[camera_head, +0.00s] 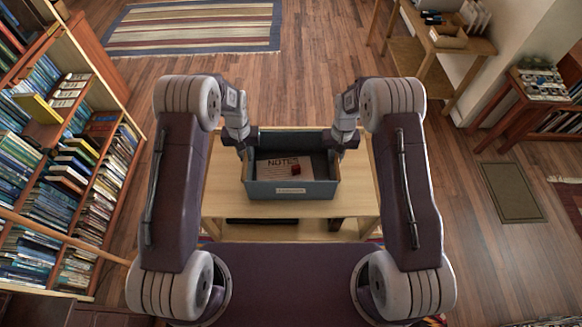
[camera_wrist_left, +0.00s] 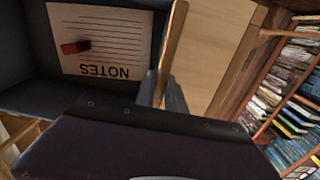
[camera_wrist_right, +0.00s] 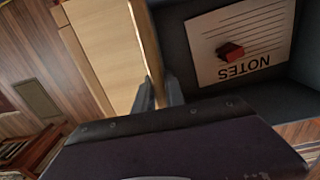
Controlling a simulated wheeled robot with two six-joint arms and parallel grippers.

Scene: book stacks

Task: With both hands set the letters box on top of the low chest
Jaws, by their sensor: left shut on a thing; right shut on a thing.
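The letters box (camera_head: 291,191) is a dark grey-blue open box with a small pale label on its front. A sheet headed NOTES (camera_head: 275,168) and a small red block (camera_head: 295,169) lie inside it. My left gripper (camera_head: 245,147) is shut on the box's left wall, and my right gripper (camera_head: 338,148) is shut on its right wall. The wrist views show the fingers of the left gripper (camera_wrist_left: 165,92) and right gripper (camera_wrist_right: 160,92) at the rims. A low light-wood piece, seemingly the low chest (camera_head: 222,205), is under the box. I cannot tell whether the box touches it.
A full bookshelf (camera_head: 75,170) stands at the left. A wooden table (camera_head: 440,45) and a small side table (camera_head: 530,95) stand at the right. A striped rug (camera_head: 195,28) lies ahead, and a dark mat (camera_head: 511,192) lies on open floor at the right.

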